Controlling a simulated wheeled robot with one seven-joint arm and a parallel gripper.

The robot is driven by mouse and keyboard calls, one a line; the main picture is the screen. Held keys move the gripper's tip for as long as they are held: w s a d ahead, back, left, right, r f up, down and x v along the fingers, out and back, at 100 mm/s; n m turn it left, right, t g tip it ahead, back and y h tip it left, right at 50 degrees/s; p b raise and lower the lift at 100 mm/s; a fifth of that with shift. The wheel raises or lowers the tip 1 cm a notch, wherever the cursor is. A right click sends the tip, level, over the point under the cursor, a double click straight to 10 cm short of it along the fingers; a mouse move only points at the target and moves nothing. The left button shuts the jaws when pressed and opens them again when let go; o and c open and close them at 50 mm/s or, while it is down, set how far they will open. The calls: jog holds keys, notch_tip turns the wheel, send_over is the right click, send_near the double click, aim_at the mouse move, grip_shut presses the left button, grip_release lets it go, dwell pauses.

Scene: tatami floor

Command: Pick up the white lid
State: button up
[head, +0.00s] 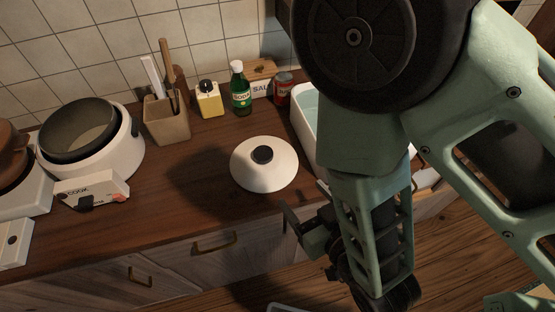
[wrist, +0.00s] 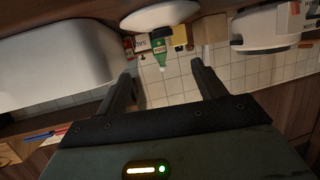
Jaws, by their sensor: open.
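The white lid (head: 258,172), a shallow cone with a dark round knob (head: 262,155), lies knob up on the wooden counter, left of the white basin. In the wrist view the lid (wrist: 160,18) appears as a pale rounded shape at the top, beyond the fingertips. My gripper (head: 303,208) is by the counter's front edge, to the right of and nearer than the lid, apart from it. In the wrist view my gripper (wrist: 162,75) has its two fingers spread with nothing between them.
The white basin (head: 303,119) stands right of the lid, partly hidden by my arm. Behind are a green soda bottle (head: 241,92), a red can (head: 283,90), a yellow container (head: 208,103) and a utensil holder (head: 167,122). A cooker (head: 122,150) stands left. Counter (head: 150,222) front is clear.

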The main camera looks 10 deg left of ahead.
aim_at(265, 155)
jog(key=b+x, duration=0.5)
jog(key=b, duration=0.1)
jog(key=shift+f+b, duration=0.2)
jog(key=shift+b, duration=0.2)
jog(key=b+x, duration=0.2)
jog(key=b, duration=0.6)
jog(key=shift+w+a, duration=0.1)
jog(key=p+x, duration=0.1)
jog(key=x, duration=0.2)
jog(key=shift+w+a, duration=0.3)
jog(key=shift+p+x, duration=0.75)
jog(key=shift+x, duration=2.25)
jog(key=shift+s+a, duration=0.15)
jog(key=shift+a, duration=0.05)
jog(key=shift+c, duration=0.3)
jog(key=c, duration=1)
jog(key=shift+c, duration=0.5)
